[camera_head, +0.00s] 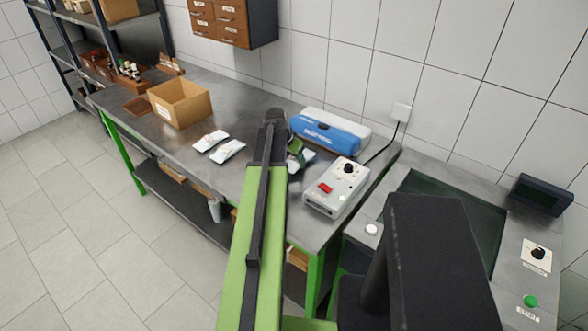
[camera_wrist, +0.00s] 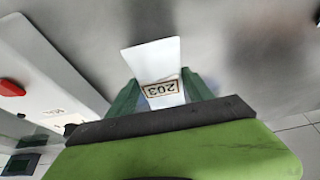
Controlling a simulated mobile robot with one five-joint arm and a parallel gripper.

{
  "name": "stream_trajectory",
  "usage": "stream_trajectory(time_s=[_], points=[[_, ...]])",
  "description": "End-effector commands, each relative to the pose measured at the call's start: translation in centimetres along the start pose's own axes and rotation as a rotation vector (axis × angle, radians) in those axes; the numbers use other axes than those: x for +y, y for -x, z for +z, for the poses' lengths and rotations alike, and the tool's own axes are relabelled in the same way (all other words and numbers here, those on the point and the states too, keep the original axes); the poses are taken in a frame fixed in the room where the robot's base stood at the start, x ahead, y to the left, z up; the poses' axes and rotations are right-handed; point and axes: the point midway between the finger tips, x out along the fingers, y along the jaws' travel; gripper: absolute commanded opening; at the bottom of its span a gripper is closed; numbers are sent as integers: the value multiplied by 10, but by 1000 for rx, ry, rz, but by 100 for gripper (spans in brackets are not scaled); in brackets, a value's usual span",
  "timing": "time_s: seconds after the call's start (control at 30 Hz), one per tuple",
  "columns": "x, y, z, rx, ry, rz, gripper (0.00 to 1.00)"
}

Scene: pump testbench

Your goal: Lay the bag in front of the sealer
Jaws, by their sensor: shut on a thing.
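My gripper (camera_head: 298,156) is shut on a white bag (camera_head: 303,161), low over the steel bench, partly hidden by my arm in the head view. In the wrist view the bag (camera_wrist: 152,60) stands out between the green fingers of my gripper (camera_wrist: 160,93), and its label reads 203, upside down. I cannot tell whether the bag touches the bench. The sealer (camera_head: 328,131), a long blue and white device, lies at the back of the bench, just behind the bag.
A grey control box (camera_head: 337,188) with a red switch stands right of my gripper; it also shows in the wrist view (camera_wrist: 40,75). Two white bags (camera_head: 210,141) (camera_head: 228,151) lie to the left. A cardboard box (camera_head: 180,103) stands farther left. Bench between them is clear.

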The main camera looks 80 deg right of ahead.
Motion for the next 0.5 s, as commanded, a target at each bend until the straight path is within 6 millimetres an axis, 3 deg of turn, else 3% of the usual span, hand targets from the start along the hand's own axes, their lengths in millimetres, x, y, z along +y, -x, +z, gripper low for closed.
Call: stream_trajectory(time_s=[0.03,0.07,0.43,0.47,0.5], points=[[0,-17,7,0,0,0,10],[0,-18,7,0,0,0,10],[1,-19,7,0,-1,0,10],[1,-18,7,0,-1,0,62],[1,-17,7,0,-1,0,67]])
